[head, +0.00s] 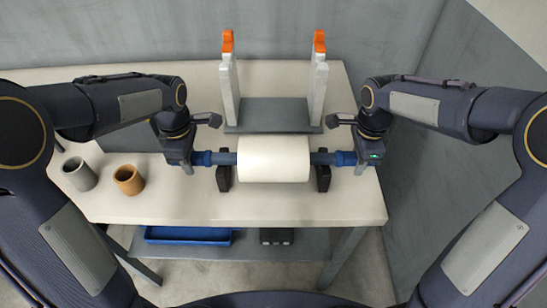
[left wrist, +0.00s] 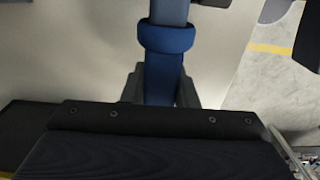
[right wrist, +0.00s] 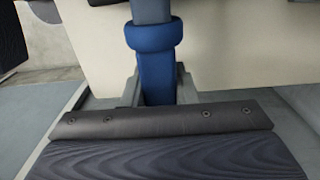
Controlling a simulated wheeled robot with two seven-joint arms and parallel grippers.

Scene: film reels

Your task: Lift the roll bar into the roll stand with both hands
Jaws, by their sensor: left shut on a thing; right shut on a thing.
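The roll bar carries a wide white roll (head: 273,159) and has blue grips at its ends. It lies level across two black rests (head: 323,178) in the head view; whether it touches them I cannot tell. My left gripper (head: 197,160) is shut on the left blue grip, which shows in the left wrist view (left wrist: 165,75). My right gripper (head: 350,160) is shut on the right blue grip, which shows in the right wrist view (right wrist: 155,75). The roll stand (head: 268,113) is behind the roll, with two white uprights topped by orange pieces (head: 228,41).
The pale table (head: 220,208) carries a grey cup (head: 79,174) and a brown cup (head: 128,180) at the left. A blue tray (head: 188,235) and a dark box (head: 276,237) are on the lower shelf. A grey wall stands close behind and to the right.

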